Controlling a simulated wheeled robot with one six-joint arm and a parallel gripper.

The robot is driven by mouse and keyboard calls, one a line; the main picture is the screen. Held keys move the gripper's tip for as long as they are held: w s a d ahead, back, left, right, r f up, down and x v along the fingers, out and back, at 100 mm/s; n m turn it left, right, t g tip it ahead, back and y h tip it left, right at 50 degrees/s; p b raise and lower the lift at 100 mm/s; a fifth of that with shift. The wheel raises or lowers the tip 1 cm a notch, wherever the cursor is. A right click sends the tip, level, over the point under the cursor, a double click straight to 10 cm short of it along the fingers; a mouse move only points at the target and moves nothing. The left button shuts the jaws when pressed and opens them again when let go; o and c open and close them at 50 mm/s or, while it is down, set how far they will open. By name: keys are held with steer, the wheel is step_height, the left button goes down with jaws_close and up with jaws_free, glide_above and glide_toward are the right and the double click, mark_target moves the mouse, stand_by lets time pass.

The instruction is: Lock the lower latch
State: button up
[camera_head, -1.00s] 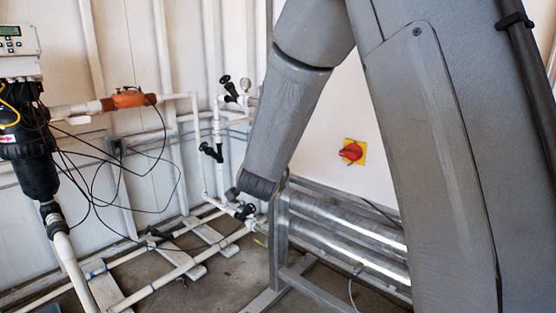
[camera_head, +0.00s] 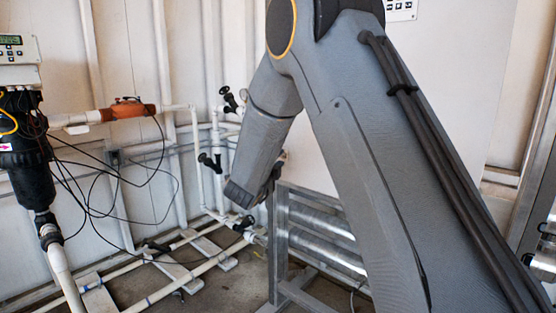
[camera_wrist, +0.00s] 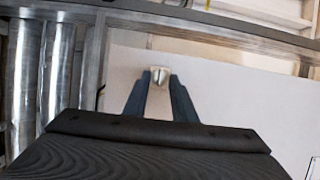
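In the wrist view, my gripper (camera_wrist: 160,76) points at a plain white panel (camera_wrist: 230,105). Its two blue-grey fingers stand apart, and the panel shows through the gap between them. A small pale metal piece (camera_wrist: 159,71) shows between the fingertips. It may be the lower latch, but it is too small to be sure, and I cannot tell whether the fingers touch it.
Shiny metal tubes (camera_head: 330,222) lie in a grey metal frame (camera_head: 281,245) beside my arm; the tubes also show in the wrist view (camera_wrist: 57,60). White pipes with black valves (camera_head: 210,162) and a black filter housing (camera_head: 24,165) with loose cables stand at the left.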

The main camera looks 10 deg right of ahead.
steer(key=shift+w+d, duration=0.15)
steer(key=shift+w, duration=0.1)
jaws_close()
